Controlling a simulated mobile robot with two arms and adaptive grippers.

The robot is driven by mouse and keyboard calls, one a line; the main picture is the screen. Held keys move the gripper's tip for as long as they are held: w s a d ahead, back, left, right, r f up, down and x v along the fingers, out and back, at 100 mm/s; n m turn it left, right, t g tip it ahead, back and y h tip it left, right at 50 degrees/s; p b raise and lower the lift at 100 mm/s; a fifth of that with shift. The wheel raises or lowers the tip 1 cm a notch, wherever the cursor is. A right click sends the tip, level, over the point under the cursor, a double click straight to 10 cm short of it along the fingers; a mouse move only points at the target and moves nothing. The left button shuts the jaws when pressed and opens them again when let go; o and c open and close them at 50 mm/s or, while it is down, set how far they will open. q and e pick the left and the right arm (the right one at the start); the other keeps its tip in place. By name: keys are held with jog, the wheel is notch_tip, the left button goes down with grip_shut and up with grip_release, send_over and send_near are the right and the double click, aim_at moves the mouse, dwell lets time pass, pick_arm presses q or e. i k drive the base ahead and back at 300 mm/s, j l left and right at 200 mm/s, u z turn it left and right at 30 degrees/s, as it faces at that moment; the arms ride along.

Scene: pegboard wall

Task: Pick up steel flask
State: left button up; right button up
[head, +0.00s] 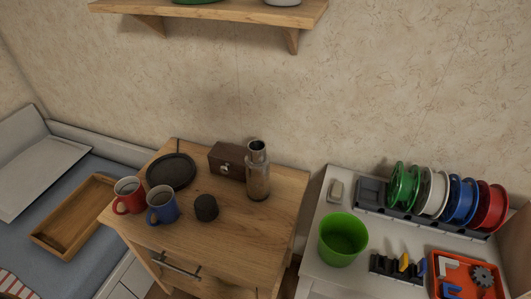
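The steel flask (258,175) stands upright on top of the wooden cabinet (225,228), near its back right side. It is a metallic cylinder with a narrower neck and a dark opening at the top. It stands in front of and to the right of a dark brown box, overlapping the box's right edge in this view. Nothing is touching the flask from the front. Neither of my grippers shows in the head view.
Around the flask are the brown box (226,160), a black round plate (171,172), a black cup-like object (206,208), a blue mug (162,204) and a red mug (129,195). A wooden shelf (215,12) hangs above. A green bucket (343,240) and spools stand on the white table right.

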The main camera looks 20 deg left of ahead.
aim_at(257, 160)
jog(key=u, duration=1.65)
jog(key=j+z, duration=0.45)
jog(key=j, duration=0.2)
jog(key=j+z, duration=0.45)
jog(key=j, duration=0.2)
jog(key=k+j+z, duration=0.1)
jog(key=j+z, duration=0.35)
jog(key=j, duration=0.15)
